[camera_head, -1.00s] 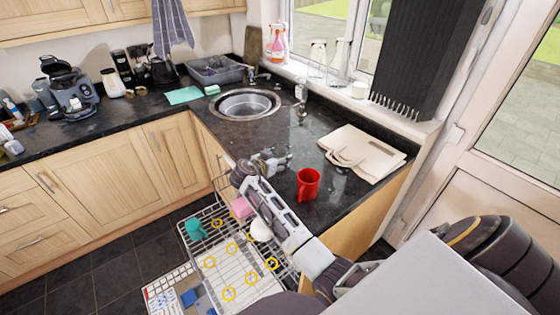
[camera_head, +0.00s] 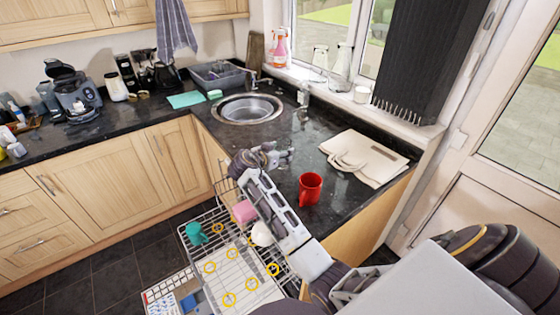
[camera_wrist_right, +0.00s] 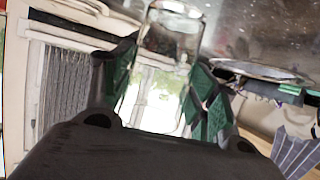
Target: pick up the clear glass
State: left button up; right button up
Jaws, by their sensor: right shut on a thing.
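My right gripper (camera_head: 286,157) reaches over the dark counter, between the sink and the red mug. In the right wrist view its green-padded fingers (camera_wrist_right: 162,85) stand either side of the clear glass (camera_wrist_right: 172,38) and are shut on it. The rim end of the glass shows near the top of that view. In the head view the held glass is too faint to make out clearly. My left gripper is not in view.
A red mug (camera_head: 310,188) stands on the counter near my right forearm. A cream bag (camera_head: 365,157) lies to the right. The round sink (camera_head: 249,108) is behind. Below my arm is an open dishwasher rack (camera_head: 235,262) with a teal mug (camera_head: 196,233) and pink item.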

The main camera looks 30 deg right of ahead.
aim_at(286, 139)
jog(key=shift+r+b, duration=0.3)
jog(key=shift+r, duration=2.25)
